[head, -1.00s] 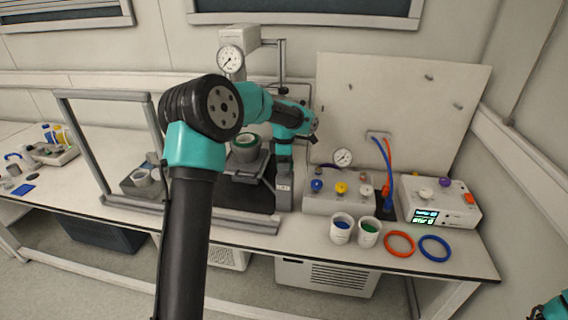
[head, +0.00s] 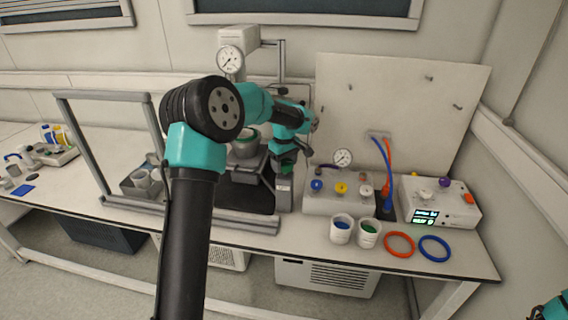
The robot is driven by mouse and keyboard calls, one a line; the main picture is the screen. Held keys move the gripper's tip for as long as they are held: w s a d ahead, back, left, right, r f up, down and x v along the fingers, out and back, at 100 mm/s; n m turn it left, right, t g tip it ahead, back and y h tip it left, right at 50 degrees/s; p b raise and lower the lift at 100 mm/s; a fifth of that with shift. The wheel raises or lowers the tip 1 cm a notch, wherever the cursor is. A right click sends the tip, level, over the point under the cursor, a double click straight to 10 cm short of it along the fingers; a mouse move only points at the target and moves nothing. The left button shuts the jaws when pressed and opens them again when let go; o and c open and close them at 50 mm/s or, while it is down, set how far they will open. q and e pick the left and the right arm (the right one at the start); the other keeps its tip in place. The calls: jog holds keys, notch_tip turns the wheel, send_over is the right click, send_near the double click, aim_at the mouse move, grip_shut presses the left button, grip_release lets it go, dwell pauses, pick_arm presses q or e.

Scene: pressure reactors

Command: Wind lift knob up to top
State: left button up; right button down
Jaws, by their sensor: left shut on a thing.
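My left arm reaches across the bench to the reactor stand. My left gripper (head: 287,160) is at the stand's right-hand post, shut on the lift knob, which is mostly hidden behind the fingers and wrist. A small green part shows just below the fingers. A grey vessel (head: 244,151) with a green ring stands upright on the lift platform (head: 237,177), below the reactor head (head: 239,40) with its round gauge. My forearm hides part of the stand. Only a teal piece of my right arm shows at the lower right corner; its gripper is out of view.
A grey frame (head: 103,97) stands left of the reactor. To the right are a valve box (head: 330,204) with coloured knobs, two white cups (head: 341,229), an orange ring (head: 399,244), a blue ring (head: 435,249) and a control box (head: 452,210). A pale panel stands behind.

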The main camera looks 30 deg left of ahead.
pick_arm(q)
jog(key=m, duration=0.4)
jog(key=shift+w+m, duration=0.1)
jog(key=shift+m, duration=0.2)
jog(key=m, duration=0.4)
jog(key=shift+d+m, duration=0.1)
jog(key=shift+m, duration=0.2)
jog(key=m, duration=0.9)
jog(key=shift+d, duration=0.15)
jog(key=m, duration=0.4)
jog(key=shift+m, duration=0.3)
jog(key=m, duration=0.9)
jog(key=shift+d, duration=0.1)
jog(key=m, duration=0.5)
jog(key=shift+s, duration=0.2)
